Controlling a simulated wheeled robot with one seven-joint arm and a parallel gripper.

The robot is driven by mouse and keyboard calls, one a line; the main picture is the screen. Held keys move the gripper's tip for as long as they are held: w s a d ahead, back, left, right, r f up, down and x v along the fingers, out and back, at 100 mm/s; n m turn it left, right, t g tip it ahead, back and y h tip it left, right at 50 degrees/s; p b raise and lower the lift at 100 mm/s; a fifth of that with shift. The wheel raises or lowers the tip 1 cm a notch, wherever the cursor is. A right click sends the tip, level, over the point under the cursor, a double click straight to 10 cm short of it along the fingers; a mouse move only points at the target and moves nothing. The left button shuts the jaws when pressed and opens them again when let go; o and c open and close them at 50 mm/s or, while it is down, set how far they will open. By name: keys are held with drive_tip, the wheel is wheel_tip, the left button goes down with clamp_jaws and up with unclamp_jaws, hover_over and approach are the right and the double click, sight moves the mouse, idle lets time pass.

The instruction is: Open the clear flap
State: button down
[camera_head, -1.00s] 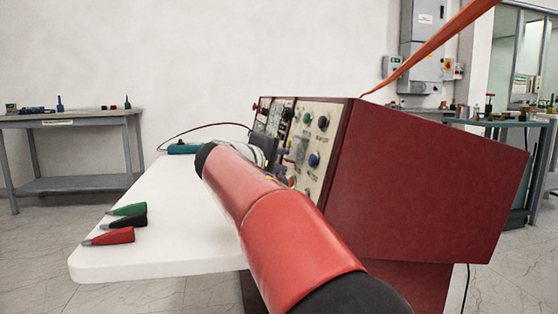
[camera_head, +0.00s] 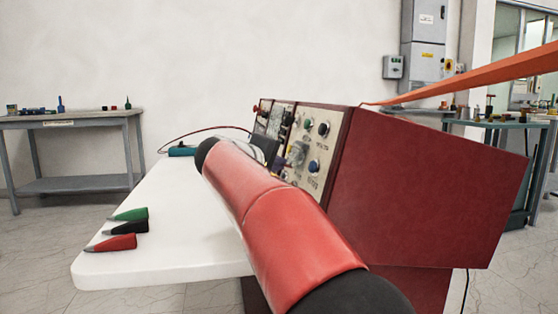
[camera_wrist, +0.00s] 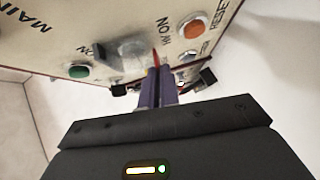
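The clear flap (camera_head: 297,153) is a small translucent piece on the cream control panel of the dark red cabinet (camera_head: 430,185). In the wrist view the flap (camera_wrist: 125,50) is a blurry grey shape between a green button and an orange button, standing out from the panel. My gripper (camera_wrist: 156,80) has narrow purple fingers that lie close together near the flap's edge, with no object visible between them. Contact with the flap cannot be told. In the head view my red arm covers most of the gripper.
The white tabletop (camera_head: 190,235) carries green, black and red clips (camera_head: 125,228) at its left end. A teal device (camera_head: 182,150) lies further back. Buttons, including a blue one (camera_head: 314,166), surround the flap. An orange strip (camera_head: 470,80) stretches right from the cabinet top. Behind stands a grey workbench (camera_head: 75,120).

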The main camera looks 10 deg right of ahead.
wheel_tip(320, 180, up, 9)
drive_tip(key=m+g+y+p, duration=0.2)
drive_tip(key=m+y+p, duration=0.6)
drive_tip(key=y+p, duration=0.4)
drive_tip(key=shift+d+r+y+p, duration=0.2)
drive_tip(key=shift+d+y+p, duration=0.15)
drive_tip(key=shift+y, duration=0.35)
drive_tip(key=shift+d, duration=0.1)
drive_tip(key=c, duration=1.6)
unclamp_jaws()
drive_tip(key=shift+c, duration=0.2)
drive_tip(key=shift+r, duration=0.1)
drive_tip(key=v, duration=0.7)
drive_tip(key=shift+s+r, duration=0.2)
drive_tip(key=shift+s, duration=0.05)
